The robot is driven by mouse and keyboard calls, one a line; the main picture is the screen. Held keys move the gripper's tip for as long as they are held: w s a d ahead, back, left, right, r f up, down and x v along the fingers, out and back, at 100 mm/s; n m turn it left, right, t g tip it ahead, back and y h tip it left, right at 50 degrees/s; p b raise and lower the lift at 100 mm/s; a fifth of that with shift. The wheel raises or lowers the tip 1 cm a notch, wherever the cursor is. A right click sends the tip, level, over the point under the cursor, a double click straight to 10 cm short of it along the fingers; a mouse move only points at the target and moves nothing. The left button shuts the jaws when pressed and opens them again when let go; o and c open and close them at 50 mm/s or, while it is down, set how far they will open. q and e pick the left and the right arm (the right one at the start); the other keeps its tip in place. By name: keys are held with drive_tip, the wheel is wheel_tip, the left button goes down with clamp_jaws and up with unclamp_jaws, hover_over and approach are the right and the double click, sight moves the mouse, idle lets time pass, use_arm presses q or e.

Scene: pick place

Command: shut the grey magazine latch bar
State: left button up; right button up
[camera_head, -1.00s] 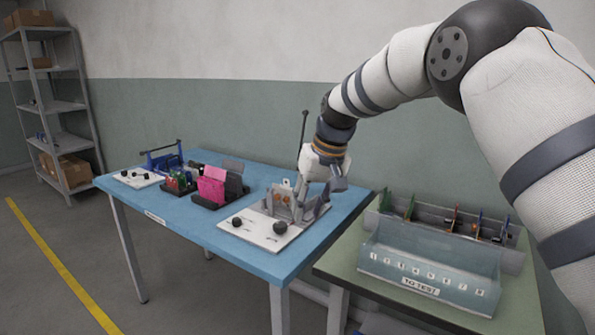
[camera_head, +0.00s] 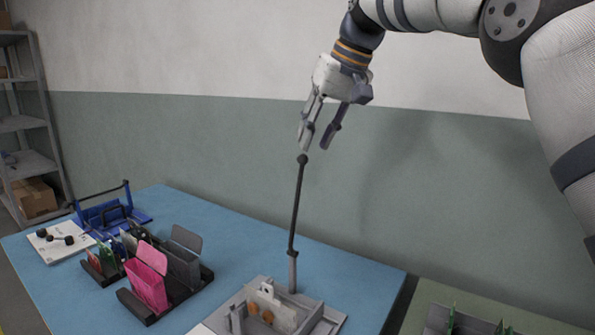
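The grey magazine (camera_head: 325,327) sits on the blue table at the lower middle, partly cut off by the bottom edge. Its dark latch bar (camera_head: 297,207) stands up nearly vertical from the back of the magazine, with a round knob at its top; the bar is open. My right gripper (camera_head: 318,143) points down just above the knob, its two fingers apart with nothing seen between them. The left fingertip is very close to the knob; I cannot tell whether they touch. My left gripper is not in view.
A blue magazine (camera_head: 112,214) with a bar across it stands at the table's far left, beside a white board (camera_head: 62,240) with black knobs. A pink holder (camera_head: 147,285) and dark racks stand left of the grey magazine. A green table (camera_head: 440,300) adjoins at the right.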

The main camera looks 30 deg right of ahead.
sight(300, 172)
drive_tip(key=x, duration=1.1)
drive_tip(key=shift+s+a+f, duration=0.1)
drive_tip(key=shift+a+f, duration=0.1)
drive_tip(key=shift+a, duration=0.1)
clamp_jaws()
